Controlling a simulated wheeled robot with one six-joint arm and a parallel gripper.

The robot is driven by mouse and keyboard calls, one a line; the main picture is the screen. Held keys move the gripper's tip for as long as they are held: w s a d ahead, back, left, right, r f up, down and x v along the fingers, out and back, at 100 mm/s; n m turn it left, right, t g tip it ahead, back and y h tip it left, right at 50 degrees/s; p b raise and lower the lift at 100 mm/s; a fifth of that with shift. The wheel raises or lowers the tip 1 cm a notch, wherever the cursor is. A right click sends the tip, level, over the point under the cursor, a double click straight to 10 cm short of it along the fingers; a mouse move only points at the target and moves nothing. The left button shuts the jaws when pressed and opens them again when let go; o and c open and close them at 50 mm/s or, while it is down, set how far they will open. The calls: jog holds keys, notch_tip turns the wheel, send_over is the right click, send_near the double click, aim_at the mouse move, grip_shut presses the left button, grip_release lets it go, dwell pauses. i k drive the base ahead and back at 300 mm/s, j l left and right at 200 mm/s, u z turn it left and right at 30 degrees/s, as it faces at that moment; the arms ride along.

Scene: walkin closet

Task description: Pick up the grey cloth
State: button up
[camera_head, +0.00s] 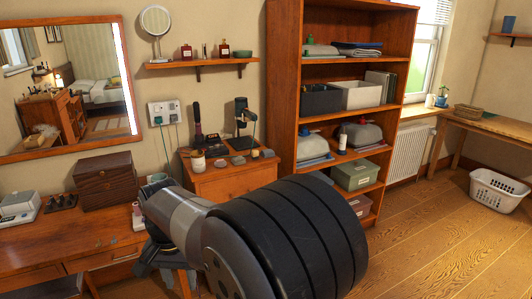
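Several grey, cloth-like items are in the wooden shelf unit, and I cannot tell which is the grey cloth. A folded grey item (320,50) lies on the upper shelf. A rounded grey bundle (363,135) and another (311,148) sit on a lower shelf, on folded blue-grey layers. My arm fills the lower middle and hides part of the dresser and floor. A dark shape at its far left end, low by the desk, seems to be my gripper (162,262). It is well left of the shelves, and its fingers are not clear.
The wooden shelf unit (285,85) also holds a black bin (321,99), a white bin (361,94) and a green box (355,175). A small dresser (225,182) and a desk (30,247) stand left. A white basket (496,190) is right. Floor (430,235) is clear.

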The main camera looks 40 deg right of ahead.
aim_at(268, 153)
jog(key=i+l+u, duration=0.1)
jog(key=l, duration=0.45)
jog(key=i+l+u, duration=0.1)
jog(key=l, duration=0.45)
jog(key=i+l, duration=0.25)
jog(key=l, duration=0.3)
jog(key=i+l+u, duration=0.15)
jog(key=l, duration=0.4)
jog(key=l+u, duration=0.1)
jog(key=l, duration=0.5)
jog(key=i+l, duration=0.15)
jog(key=l, duration=0.2)
jog(key=i+l+u, duration=0.1)
jog(key=l, duration=0.3)
jog(key=i+l+u, duration=0.1)
jog(key=l, duration=0.3)
jog(key=i+l, duration=0.2)
jog(key=l, duration=0.2)
jog(key=i+l+u, duration=0.1)
jog(key=l, duration=0.25)
jog(key=i+l, duration=0.15)
jog(key=l, duration=0.25)
jog(key=u, duration=0.05)
